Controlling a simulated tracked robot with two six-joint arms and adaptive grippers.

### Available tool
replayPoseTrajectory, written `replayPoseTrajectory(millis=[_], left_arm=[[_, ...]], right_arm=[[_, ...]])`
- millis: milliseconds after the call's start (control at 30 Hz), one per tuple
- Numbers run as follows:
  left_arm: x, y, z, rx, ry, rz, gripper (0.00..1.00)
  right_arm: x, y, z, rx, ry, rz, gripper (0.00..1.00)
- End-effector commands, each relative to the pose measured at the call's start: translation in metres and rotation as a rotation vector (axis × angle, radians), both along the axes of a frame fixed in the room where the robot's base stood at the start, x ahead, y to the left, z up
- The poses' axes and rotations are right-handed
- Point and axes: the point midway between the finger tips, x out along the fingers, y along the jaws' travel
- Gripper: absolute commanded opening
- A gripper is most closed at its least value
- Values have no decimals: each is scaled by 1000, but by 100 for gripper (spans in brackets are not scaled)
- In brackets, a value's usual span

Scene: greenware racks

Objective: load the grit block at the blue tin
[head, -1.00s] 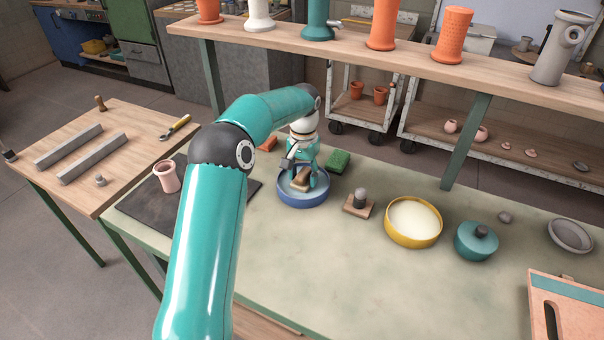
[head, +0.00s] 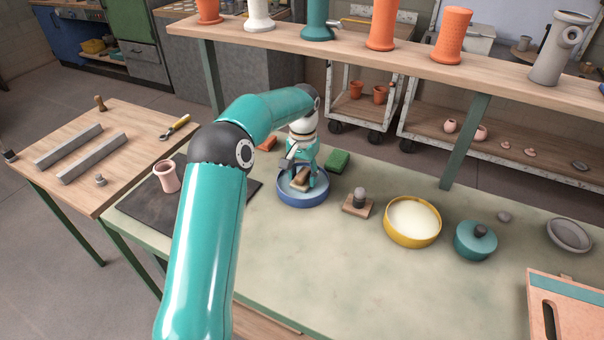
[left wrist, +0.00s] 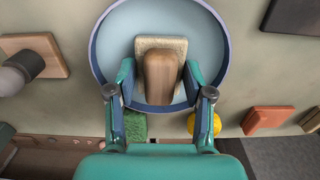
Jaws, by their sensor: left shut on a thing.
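The blue tin (head: 303,198) stands on the pale green bench, round and open, with a pale blue-grey inside. My left gripper (head: 302,178) points down over it. It is shut on the grit block (left wrist: 160,75), a beige pad with a rounded wooden handle. In the left wrist view the fingers of my left gripper (left wrist: 160,92) sit on either side of the block, and the blue tin (left wrist: 98,50) rings it. The block is within the tin's outline; whether it touches the bottom I cannot tell. My right gripper is not in view.
A small board with a grey knob (head: 358,203) and a yellow bowl (head: 413,240) stand right of the tin. A green block (head: 337,161) and an orange block (head: 266,144) lie behind it. A pink cup (head: 166,176) stands left. The front bench is clear.

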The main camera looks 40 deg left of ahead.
Motion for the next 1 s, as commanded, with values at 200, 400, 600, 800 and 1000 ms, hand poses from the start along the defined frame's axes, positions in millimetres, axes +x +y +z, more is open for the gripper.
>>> replayPoseTrajectory(millis=[200, 400, 600, 800, 1000], left_arm=[[-1, 0, -2, -1, 5, 0, 24], [-1, 0, -2, -2, 6, 0, 24], [-1, 0, 8, -1, 5, 0, 24], [-1, 0, 26, -1, 3, 0, 24], [0, 0, 42, -1, 2, 0, 24]], right_arm=[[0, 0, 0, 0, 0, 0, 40], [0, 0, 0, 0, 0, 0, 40], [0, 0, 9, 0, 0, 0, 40], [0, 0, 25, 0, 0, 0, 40], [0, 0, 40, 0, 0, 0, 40]])
